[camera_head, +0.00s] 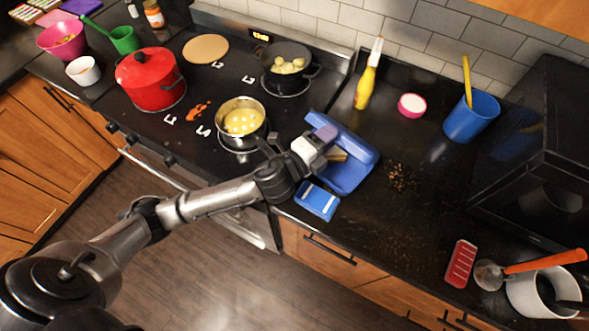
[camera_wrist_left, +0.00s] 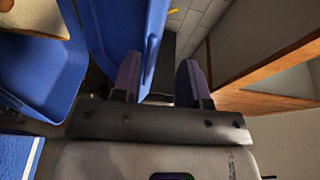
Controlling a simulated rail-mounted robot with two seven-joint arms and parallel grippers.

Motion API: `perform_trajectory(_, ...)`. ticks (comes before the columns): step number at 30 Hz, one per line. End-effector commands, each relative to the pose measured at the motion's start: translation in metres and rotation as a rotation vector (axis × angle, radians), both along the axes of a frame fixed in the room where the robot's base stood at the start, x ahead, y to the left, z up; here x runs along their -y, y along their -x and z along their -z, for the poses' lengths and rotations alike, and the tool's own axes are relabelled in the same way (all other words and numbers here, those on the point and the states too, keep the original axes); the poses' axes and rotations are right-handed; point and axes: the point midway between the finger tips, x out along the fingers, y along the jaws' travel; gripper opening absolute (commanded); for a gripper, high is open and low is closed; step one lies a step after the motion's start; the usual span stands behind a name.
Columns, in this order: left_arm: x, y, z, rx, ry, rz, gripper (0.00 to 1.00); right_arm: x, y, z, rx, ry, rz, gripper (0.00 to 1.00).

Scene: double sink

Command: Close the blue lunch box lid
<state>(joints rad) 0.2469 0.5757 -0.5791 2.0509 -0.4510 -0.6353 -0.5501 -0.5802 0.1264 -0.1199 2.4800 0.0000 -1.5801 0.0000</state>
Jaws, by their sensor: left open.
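The blue lunch box (camera_head: 356,172) stands on the dark counter right of the stove, with its blue lid (camera_head: 345,130) raised on the far side. My left gripper (camera_head: 326,134) is over the box at the lid. In the left wrist view, the gripper (camera_wrist_left: 160,82) is open, and the raised lid (camera_wrist_left: 112,35) extends behind the left finger, with its edge showing between the fingers. Whether a finger touches the lid cannot be told. The box base (camera_wrist_left: 48,75) shows at left with a tan, bread-like piece inside. My gripper hides part of the box in the head view.
A blue-and-white pack (camera_head: 317,201) lies in front of the box. A pot of yellow food (camera_head: 241,118) is close left on the stove. A yellow bottle (camera_head: 366,85) and a blue cup (camera_head: 470,118) stand behind. Counter right of the box is mostly clear, with crumbs.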

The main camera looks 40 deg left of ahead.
Motion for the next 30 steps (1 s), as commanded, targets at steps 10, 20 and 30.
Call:
perform_trajectory(10, -0.006, 0.019, 0.014, 0.000, 0.000, 0.000, 0.40, -0.002, 0.000, 0.007, 0.000, -0.007, 0.004, 0.43)
perform_trajectory(20, -0.011, 0.037, 0.026, 0.000, 0.000, 0.000, 0.40, -0.003, 0.000, 0.013, 0.000, -0.011, 0.006, 0.43)
perform_trajectory(30, -0.017, 0.055, 0.039, 0.000, 0.000, -0.001, 0.40, -0.002, 0.000, 0.021, 0.000, -0.008, 0.005, 0.43)
